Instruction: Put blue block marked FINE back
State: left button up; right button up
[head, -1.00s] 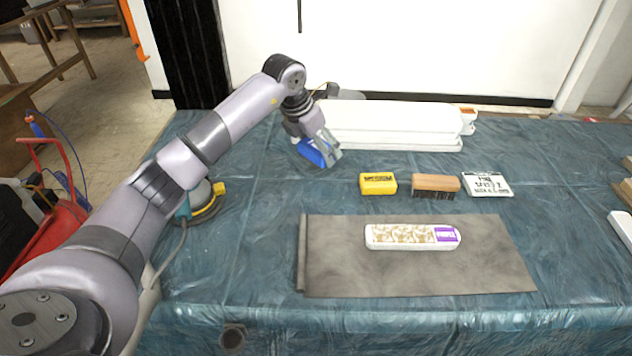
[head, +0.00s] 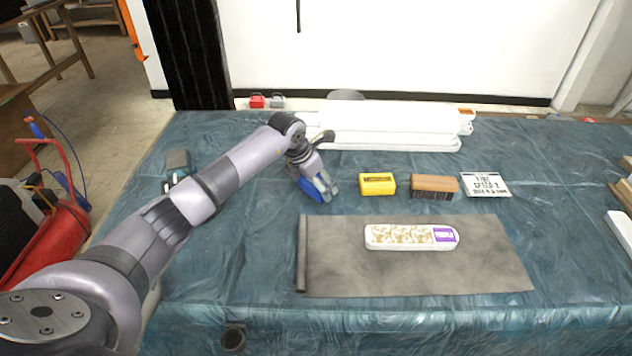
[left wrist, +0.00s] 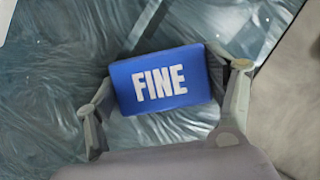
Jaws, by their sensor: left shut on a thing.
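The blue block marked FINE (left wrist: 160,80) sits between the fingers of my left gripper (left wrist: 168,92) in the left wrist view, with its white lettering facing the camera. In the head view the blue block (head: 310,188) is partly hidden by my left gripper (head: 322,188), which is shut on it. The gripper is left of the yellow block (head: 377,184), just behind the grey mat's back left corner. I cannot tell whether the blue block touches the table. My right gripper is not in view.
A brown brush (head: 434,186) and a white lettered card (head: 486,185) stand in a row right of the yellow block. A white relief piece (head: 412,247) lies on the grey mat (head: 420,280). Long white pieces (head: 390,125) are stacked at the back.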

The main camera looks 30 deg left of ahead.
pick_arm(q)
jog(key=shift+f, duration=0.1)
jog(key=o, duration=1.1)
jog(key=shift+s+r, duration=0.1)
jog(key=shift+r, duration=0.35)
jog(key=v, duration=1.1)
jog(key=shift+r+b, duration=0.2)
jog(key=shift+b, duration=0.15)
